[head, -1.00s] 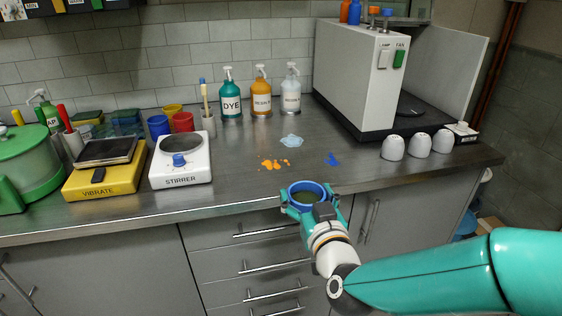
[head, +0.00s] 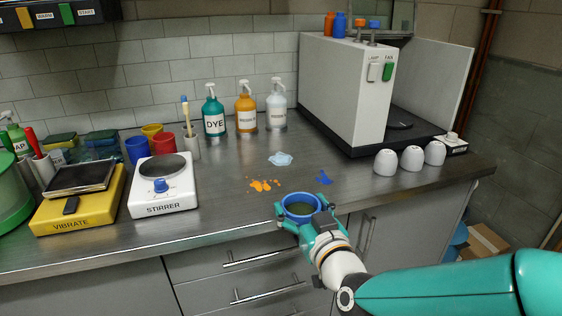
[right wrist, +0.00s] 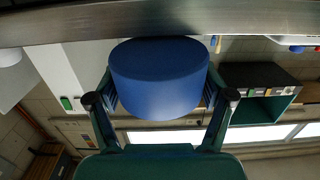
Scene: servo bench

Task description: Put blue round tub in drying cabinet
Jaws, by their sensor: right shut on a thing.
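The blue round tub (head: 300,197) is upright in my right gripper (head: 301,207), in front of the counter's front edge. A dark box with a teal opening (right wrist: 262,103) shows in the right wrist view. My left gripper is out of view.
A white lamp-and-fan booth (head: 345,90) stands at the back right, with several white cups (head: 411,158) before it. Pump bottles (head: 246,107) line the wall. The stirrer (head: 162,185) and vibrate unit (head: 78,200) are at left. The middle counter has spills (head: 263,185) and free room.

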